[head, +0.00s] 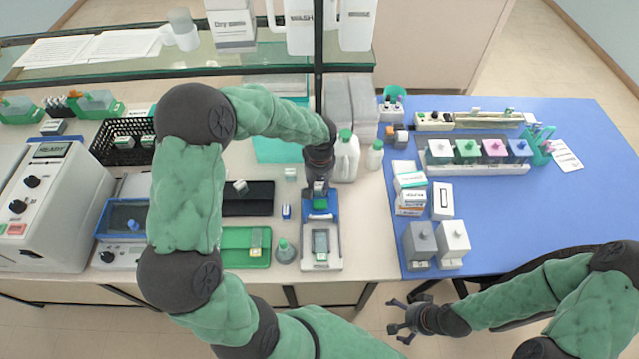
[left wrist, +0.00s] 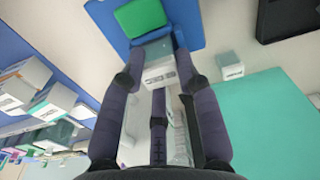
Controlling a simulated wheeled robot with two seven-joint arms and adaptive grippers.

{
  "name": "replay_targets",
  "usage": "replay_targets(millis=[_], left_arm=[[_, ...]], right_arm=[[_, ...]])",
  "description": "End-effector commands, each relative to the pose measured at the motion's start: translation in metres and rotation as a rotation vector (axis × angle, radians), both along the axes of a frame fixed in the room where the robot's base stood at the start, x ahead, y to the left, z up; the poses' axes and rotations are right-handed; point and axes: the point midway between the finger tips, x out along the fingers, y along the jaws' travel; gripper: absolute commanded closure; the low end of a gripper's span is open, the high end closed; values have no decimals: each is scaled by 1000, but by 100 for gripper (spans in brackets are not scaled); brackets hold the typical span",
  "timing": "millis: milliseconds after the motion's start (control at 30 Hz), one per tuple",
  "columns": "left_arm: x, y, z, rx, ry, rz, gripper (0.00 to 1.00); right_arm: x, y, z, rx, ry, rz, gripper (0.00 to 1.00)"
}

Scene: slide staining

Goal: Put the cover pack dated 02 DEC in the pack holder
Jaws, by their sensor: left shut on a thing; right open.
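My left gripper (head: 319,186) is shut on a small white and grey pack, which shows between its fingers in the left wrist view (left wrist: 160,73). Its printed label is too small to read, so I cannot tell the date. The held pack is at the edge of a blue holder (head: 320,204) with a green pad, also in the left wrist view (left wrist: 178,14). I cannot tell whether they touch. Another small pack (head: 290,174) lies near the teal mat and shows in the left wrist view (left wrist: 232,72). My right gripper (head: 400,330) is open and empty, off the front edge.
A black tray (head: 262,198) and a green tray (head: 235,240) lie left of the holder. A grey-white device (head: 321,262) stands in front of it. White bottles (head: 346,158) stand behind to the right. Boxes (head: 410,181) and staining jars (head: 453,243) stand on the blue mat (head: 560,215).

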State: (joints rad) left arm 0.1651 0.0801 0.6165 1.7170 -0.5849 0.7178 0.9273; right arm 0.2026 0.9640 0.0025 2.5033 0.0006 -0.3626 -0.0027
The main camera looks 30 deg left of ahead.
Motion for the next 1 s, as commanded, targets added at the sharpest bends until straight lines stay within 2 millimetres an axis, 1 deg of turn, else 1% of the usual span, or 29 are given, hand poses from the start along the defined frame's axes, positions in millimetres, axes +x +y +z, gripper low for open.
replay_targets(millis=[200, 233, 267, 300, 333, 633, 733, 867, 1000], left_arm=[[0, 0, 0, 0, 0, 0, 99], [0, 0, 0, 1, -1, 0, 64], [0, 0, 0, 0, 0, 0, 56], [0, 0, 0, 0, 0, 0, 45], [0, 0, 0, 0, 0, 0, 40], [0, 0, 1, 0, 0, 0, 40], [0, 0, 5, 0, -1, 1, 40], [1, -1, 20, 2, -4, -1, 40], [0, -1, 47, 1, -5, 1, 40]], right_arm=[[0, 0, 0, 0, 0, 0, 0], [0, 0, 0, 0, 0, 0, 0], [0, 0, 0, 0, 0, 0, 0], [0, 0, 0, 0, 0, 0, 0], [0, 0, 0, 0, 0, 0, 0], [0, 0, 0, 0, 0, 0, 0], [0, 0, 0, 0, 0, 0, 0], [0, 0, 0, 0, 0, 0, 0], [0, 0, 0, 0, 0, 0, 0]])
